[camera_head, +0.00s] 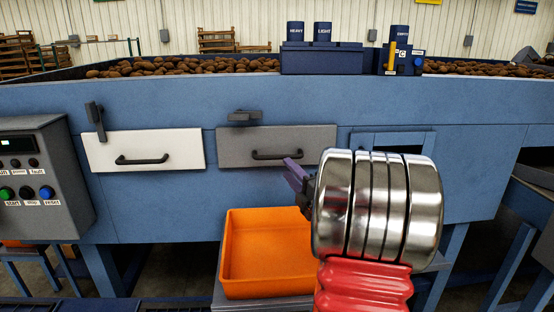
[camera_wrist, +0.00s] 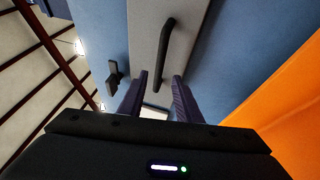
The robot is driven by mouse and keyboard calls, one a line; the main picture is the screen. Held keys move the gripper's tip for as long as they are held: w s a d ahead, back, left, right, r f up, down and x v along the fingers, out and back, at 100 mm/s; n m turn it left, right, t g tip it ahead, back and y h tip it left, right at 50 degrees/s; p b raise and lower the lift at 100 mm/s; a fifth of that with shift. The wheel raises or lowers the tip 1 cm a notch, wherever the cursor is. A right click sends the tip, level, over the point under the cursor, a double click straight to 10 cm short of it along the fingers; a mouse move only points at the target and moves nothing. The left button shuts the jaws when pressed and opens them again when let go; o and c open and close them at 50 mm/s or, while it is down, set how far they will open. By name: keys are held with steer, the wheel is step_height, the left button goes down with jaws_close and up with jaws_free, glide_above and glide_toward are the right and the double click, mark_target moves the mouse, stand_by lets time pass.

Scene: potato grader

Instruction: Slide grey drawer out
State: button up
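The grey drawer (camera_head: 230,147) is set in the blue machine front and looks shut. Its black bar handle (camera_head: 276,155) shows whole in the head view. A dark latch (camera_head: 245,116) lies level just above the drawer. My gripper (camera_head: 290,167) is just below and right of the handle in the head view, partly hidden by my wrist. In the wrist view my gripper (camera_wrist: 160,75) is open, with two purple fingers apart. The handle (camera_wrist: 166,42) lines up with the gap between them, running lengthwise. I cannot tell whether the fingers reach around it.
A white drawer (camera_head: 105,151) with a latch (camera_head: 95,120) is at left. An orange crate (camera_head: 232,255) stands below the grey drawer. A control box (camera_head: 40,170) is at far left. An opening (camera_head: 385,140) is right of the grey drawer. Potatoes (camera_head: 180,66) lie on top.

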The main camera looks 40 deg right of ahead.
mark_target(277, 158)
steer(key=x, duration=0.8)
steer(key=shift+w, duration=0.1)
jaws_close()
stand_by(0.4)
steer(key=shift+a, duration=0.15)
steer(key=shift+f, duration=0.1)
